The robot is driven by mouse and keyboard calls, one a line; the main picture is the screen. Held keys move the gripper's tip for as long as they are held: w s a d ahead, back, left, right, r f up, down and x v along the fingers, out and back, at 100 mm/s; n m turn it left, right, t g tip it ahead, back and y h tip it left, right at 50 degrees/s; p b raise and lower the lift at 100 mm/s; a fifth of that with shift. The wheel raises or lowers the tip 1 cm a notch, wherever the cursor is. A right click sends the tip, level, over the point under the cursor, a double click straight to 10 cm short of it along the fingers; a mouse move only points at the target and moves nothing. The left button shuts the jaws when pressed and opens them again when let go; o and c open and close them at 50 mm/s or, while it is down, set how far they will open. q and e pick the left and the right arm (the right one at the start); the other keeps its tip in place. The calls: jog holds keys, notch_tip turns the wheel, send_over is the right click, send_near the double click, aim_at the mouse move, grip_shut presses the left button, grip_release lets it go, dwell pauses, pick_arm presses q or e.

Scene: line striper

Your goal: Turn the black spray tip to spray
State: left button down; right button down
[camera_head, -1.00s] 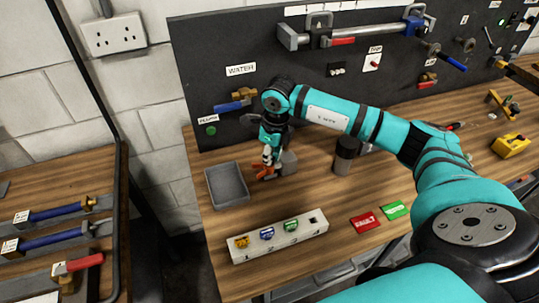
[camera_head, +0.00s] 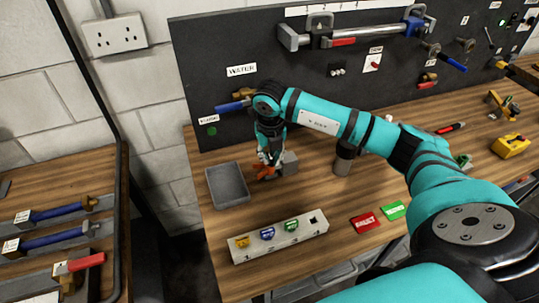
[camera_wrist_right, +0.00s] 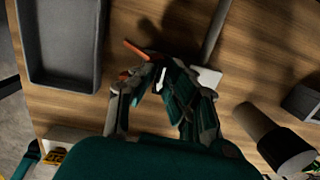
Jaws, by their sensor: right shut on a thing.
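My right gripper (camera_head: 267,163) reaches down to the bench top beside the grey tray. Its fingers (camera_wrist_right: 160,88) are closed in around a small part at an orange piece. The orange piece (camera_head: 262,172) sticks out to the left of the fingers and also shows in the wrist view (camera_wrist_right: 136,50). The black spray tip (camera_wrist_right: 161,72) is mostly hidden between the fingers, so its exact angle cannot be told. A grey block (camera_head: 290,162) stands just right of the gripper, with a grey bar (camera_wrist_right: 215,32) beside it in the wrist view. My left gripper is out of view.
The grey tray (camera_head: 209,188) is close on the left. A dark cylinder with a light band (camera_head: 343,160) stands to the right. A white numbered holder (camera_head: 302,234) and red and green cards (camera_head: 365,222) lie in front. A black tool board (camera_head: 220,50) rises behind.

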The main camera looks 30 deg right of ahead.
jog(key=shift+s+d+f, duration=0.1)
jog(key=shift+d, duration=0.05)
jog(key=m, duration=0.4)
jog(key=shift+m+g, duration=0.3)
jog(key=m+p, duration=0.1)
jog(key=m, duration=0.3)
jog(key=shift+f+m+h, duration=0.1)
jog(key=shift+m+h, duration=0.2)
jog(key=shift+h, duration=0.1)
jog(key=m+g+p, duration=0.1)
jog(key=m, duration=0.3)
jog(key=shift+m+p, duration=0.3)
jog(key=shift+m, duration=0.1)
jog(key=m+p, duration=0.1)
jog(key=m, duration=0.2)
jog(key=shift+s, duration=0.1)
jog(key=shift+f+m+g, duration=0.1)
jog(key=shift+m+g, duration=0.2)
jog(key=shift+m, duration=0.1)
jog(key=c, duration=1.3)
grip_release()
jog(key=shift+d, duration=0.15)
